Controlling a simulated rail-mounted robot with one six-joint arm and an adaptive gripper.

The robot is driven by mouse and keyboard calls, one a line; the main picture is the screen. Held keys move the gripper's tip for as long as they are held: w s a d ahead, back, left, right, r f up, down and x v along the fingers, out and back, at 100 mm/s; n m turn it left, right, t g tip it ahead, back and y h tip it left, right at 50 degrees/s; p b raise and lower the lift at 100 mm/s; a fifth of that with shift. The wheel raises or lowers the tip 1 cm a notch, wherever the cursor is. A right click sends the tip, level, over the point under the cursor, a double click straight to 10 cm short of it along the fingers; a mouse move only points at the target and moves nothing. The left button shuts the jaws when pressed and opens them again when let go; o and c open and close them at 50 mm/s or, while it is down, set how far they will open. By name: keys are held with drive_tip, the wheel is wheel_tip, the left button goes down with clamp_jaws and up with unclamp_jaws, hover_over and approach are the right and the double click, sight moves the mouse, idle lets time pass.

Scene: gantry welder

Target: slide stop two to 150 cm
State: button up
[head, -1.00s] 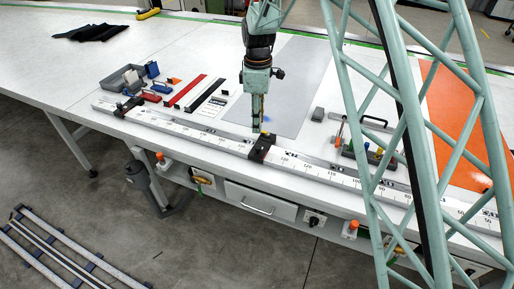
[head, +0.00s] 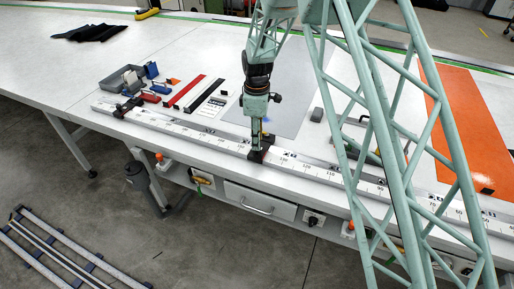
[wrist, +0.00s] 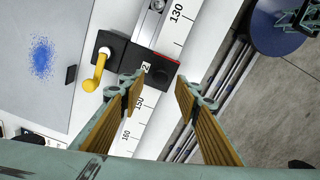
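Stop two (head: 262,152) is a black block on the white scale rail (head: 205,136), which runs along the table's front. In the wrist view the stop (wrist: 148,68) bears a "2" and a yellow lever (wrist: 94,75). It sits between the 130 and 150 marks; its exact reading is hidden. My gripper (head: 257,152) is down at the stop, pointing downward. In the wrist view my gripper (wrist: 160,88) is open, its fingers apart at the stop's 150-side edge. I cannot tell whether they touch it.
Another black stop (head: 128,106) sits near the rail's left end. A grey bin (head: 122,78), a red strip (head: 188,91) and a black strip (head: 206,96) lie behind the rail. The rail between the two stops looks clear. A blue speckled patch (wrist: 41,57) marks the grey mat.

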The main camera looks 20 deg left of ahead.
sight(262, 145)
drive_tip(key=shift+f, duration=2.45)
clamp_jaws()
